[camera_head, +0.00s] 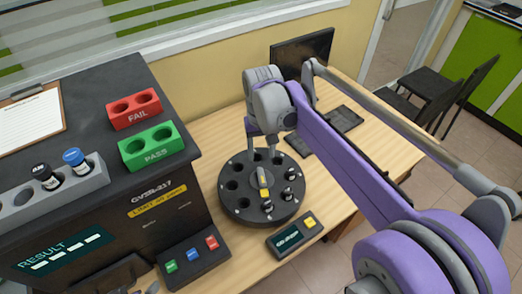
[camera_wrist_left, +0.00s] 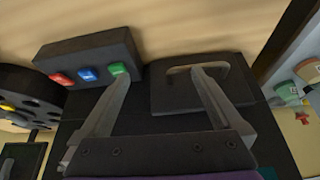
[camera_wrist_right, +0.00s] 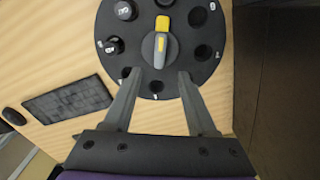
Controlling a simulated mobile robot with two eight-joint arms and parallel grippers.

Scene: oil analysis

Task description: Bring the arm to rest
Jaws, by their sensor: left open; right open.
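My right arm (camera_head: 340,165) reaches in from the right, its wrist behind the round black carousel (camera_head: 235,205). In the right wrist view my right gripper (camera_wrist_right: 156,76) is open and empty, its fingertips over the near rim of the carousel. The carousel has a grey and yellow pointer (camera_head: 263,183) at its middle and several black-capped vials; other holes are empty. In the left wrist view my left gripper (camera_wrist_left: 162,74) is open and empty.
A black analyser (camera_head: 130,205) carries a red FAIL rack (camera_head: 133,112), a green PASS rack (camera_head: 152,146) and a grey rack (camera_head: 95,180) with two vials. A small display unit (camera_head: 295,235), keyboard (camera_head: 338,130) and monitor (camera_head: 303,50) stand around the carousel. Bare wood (camera_head: 205,135) shows behind the carousel.

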